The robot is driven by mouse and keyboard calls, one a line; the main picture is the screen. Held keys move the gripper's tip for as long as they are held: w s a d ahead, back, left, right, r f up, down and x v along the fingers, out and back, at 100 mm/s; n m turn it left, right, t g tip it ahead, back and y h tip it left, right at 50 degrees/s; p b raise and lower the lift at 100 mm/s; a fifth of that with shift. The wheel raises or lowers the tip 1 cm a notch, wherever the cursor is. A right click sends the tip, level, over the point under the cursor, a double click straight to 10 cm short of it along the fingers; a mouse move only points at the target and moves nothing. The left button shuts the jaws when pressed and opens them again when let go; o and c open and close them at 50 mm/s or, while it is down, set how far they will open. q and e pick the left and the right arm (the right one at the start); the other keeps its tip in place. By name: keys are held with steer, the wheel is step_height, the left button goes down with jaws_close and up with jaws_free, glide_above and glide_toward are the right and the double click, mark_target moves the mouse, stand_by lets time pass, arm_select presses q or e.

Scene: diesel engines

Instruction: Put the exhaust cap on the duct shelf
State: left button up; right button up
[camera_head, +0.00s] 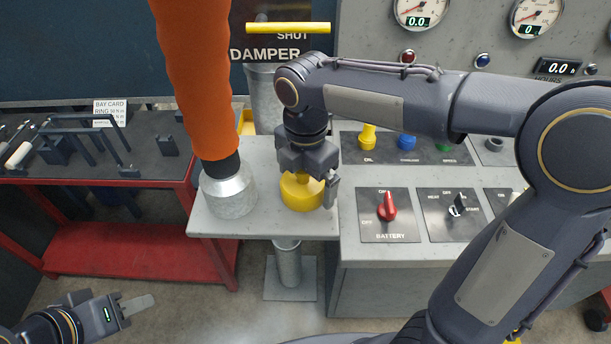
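The yellow exhaust cap (300,193) sits on the small grey duct shelf (275,226), right of the orange duct's metal end. My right gripper (315,190) points down over the cap, with one finger visible at the cap's right side. The cap's top is partly hidden by the gripper, so I cannot tell whether the fingers are closed on it. My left gripper (135,306) is at the lower left, low over the floor and away from the shelf. Its fingers show edge-on, so its opening is unclear.
The orange duct (195,75) hangs down to a metal collar (229,192) on the shelf's left part. A control panel with a red battery switch (388,207) stands right of the shelf. A red cart (130,250) with tools is at left. A yellow damper handle (288,28) is behind.

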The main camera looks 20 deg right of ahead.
step_height(320, 180, up, 12)
steer(key=shift+r+p, duration=0.2)
steer(key=shift+p, duration=0.4)
steer(key=s+d+f+m+t+y, duration=0.2)
steer(key=s+d+f+m, duration=0.2)
steer(key=m, duration=0.8)
steer(key=s+d+f+m+t+y, duration=0.1)
steer(key=s+d+f+m+t, duration=0.2)
steer(key=s+f+m, duration=0.6)
steer(key=s+d+m, duration=0.2)
steer(key=s+m, duration=0.1)
steer(key=m, duration=0.1)
steer(key=shift+s+f+m+t+y, duration=0.2)
steer(key=shift+m+t+y, duration=0.1)
steer(key=shift+y, duration=0.1)
